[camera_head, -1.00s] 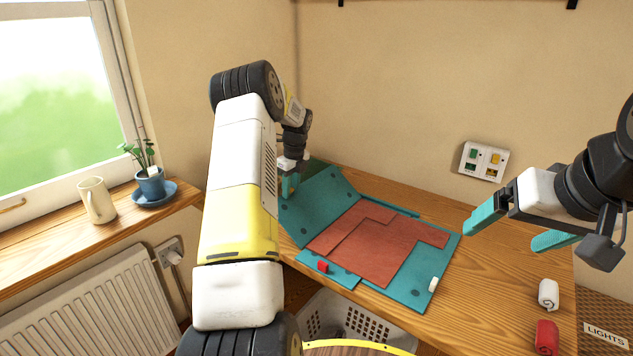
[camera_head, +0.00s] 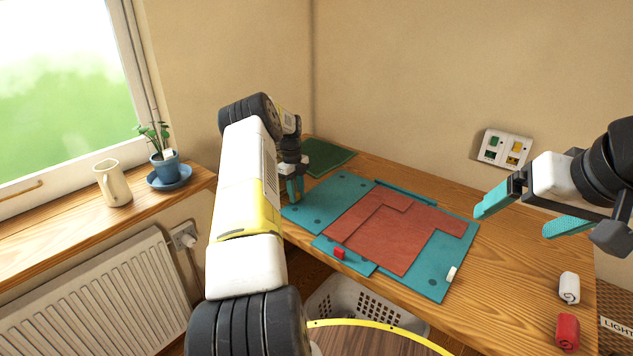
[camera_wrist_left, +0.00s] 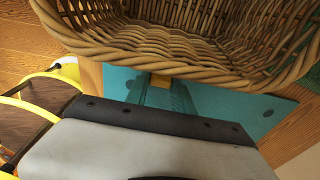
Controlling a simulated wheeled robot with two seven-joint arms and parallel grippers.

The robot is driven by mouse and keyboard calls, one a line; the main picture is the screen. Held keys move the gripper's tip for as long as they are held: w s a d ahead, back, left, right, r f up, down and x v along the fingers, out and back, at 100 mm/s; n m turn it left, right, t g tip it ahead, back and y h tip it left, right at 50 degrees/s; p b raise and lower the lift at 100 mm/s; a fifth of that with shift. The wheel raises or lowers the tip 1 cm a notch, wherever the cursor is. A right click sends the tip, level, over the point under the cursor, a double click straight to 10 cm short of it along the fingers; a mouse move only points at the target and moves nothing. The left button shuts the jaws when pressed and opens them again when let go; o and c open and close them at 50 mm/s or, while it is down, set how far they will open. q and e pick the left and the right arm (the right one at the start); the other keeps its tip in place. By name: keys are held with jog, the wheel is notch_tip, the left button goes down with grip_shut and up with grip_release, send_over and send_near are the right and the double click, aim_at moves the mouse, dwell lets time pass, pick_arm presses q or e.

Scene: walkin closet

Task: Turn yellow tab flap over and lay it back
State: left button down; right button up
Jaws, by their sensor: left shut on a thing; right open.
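The folding board (camera_head: 435,276) lies on the wooden table with a red garment (camera_head: 385,230) spread on it. Its left teal flap (camera_head: 335,192) looks flat or nearly flat, with no garment over most of it. My left gripper (camera_head: 295,192) is at that flap's outer left edge, fingers pointing down. In the left wrist view it is shut on the yellow tab (camera_wrist_left: 160,80), at the teal edge. A red tab (camera_head: 339,253) and a white tab (camera_head: 451,274) sit on other parts of the board. My right gripper (camera_head: 520,213) is open and empty above the table's right side.
A dark green mat (camera_head: 325,156) lies behind the flap. A wicker basket (camera_wrist_left: 190,45) shows close in the left wrist view. White and red rolls (camera_head: 568,332) are at right. A white laundry basket (camera_head: 345,306) stands below the table's front edge. A jug (camera_head: 113,184) and plant (camera_head: 164,168) stand on the sill.

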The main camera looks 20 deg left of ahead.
pick_arm(q)
jog(key=shift+s+a+f, duration=0.1)
jog(key=shift+a+f, duration=0.05)
jog(key=shift+a, duration=0.35)
jog(key=c, duration=1.1)
grip_release()
jog(key=shift+d, duration=0.1)
jog(key=r, duration=0.7)
jog(key=shift+a+r, duration=0.3)
jog(key=shift+r, duration=0.1)
